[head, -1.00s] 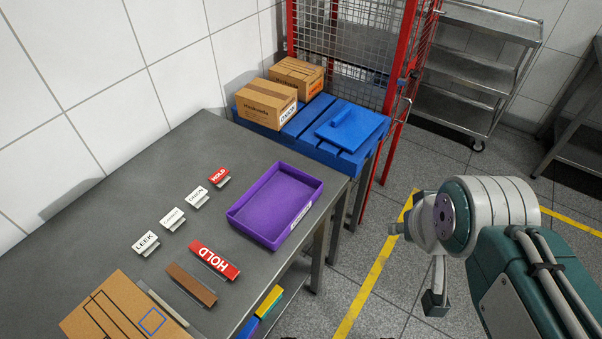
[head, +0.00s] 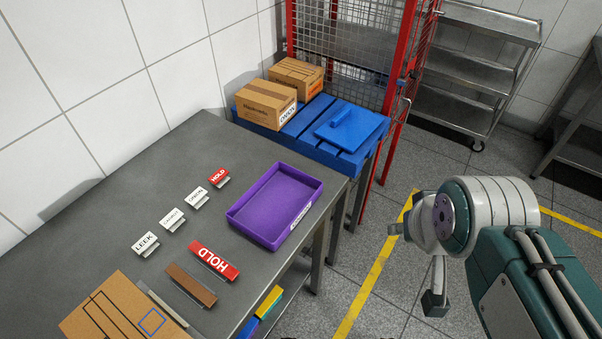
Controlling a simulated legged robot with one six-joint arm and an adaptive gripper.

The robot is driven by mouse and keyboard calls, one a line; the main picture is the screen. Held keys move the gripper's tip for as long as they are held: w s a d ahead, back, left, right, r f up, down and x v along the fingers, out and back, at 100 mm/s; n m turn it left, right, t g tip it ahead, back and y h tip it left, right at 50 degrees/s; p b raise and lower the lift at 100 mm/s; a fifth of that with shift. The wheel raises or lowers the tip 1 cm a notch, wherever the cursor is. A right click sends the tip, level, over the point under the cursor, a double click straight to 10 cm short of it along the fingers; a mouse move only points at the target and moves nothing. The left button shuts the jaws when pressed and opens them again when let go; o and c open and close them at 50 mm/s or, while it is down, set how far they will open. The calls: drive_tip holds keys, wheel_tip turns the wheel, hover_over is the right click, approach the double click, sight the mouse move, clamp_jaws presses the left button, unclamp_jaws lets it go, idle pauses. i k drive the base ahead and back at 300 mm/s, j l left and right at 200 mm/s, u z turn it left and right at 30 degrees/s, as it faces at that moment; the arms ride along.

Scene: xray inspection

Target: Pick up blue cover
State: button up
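The blue cover (head: 352,126) is a flat square lid with a raised bar handle on top. It lies on the right part of the blue slatted surface (head: 345,158) at the back of the work table. My gripper (head: 418,265) hangs at the right over the floor, well apart from the cover and to its lower right. Part of it is hidden behind my wrist, and I cannot tell how far its fingers are apart. Nothing shows held in it.
Two cardboard boxes (head: 266,103) stand left of the cover. A red-framed mesh fence (head: 345,50) rises behind it. A purple tray (head: 272,207), label holders and a HOLD sign (head: 214,261) lie on the grey table (head: 120,190). A steel shelf cart (head: 480,65) stands back right.

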sight(348, 129)
drive_tip(key=i+l+u, duration=0.2)
drive_tip(key=l, duration=0.65)
drive_tip(key=l+u, duration=0.25)
drive_tip(key=l, duration=0.55)
drive_tip(key=i+l+u, duration=0.55)
drive_tip(key=l, duration=0.4)
drive_tip(key=i+l+u, duration=0.15)
drive_tip(key=i, duration=0.5)
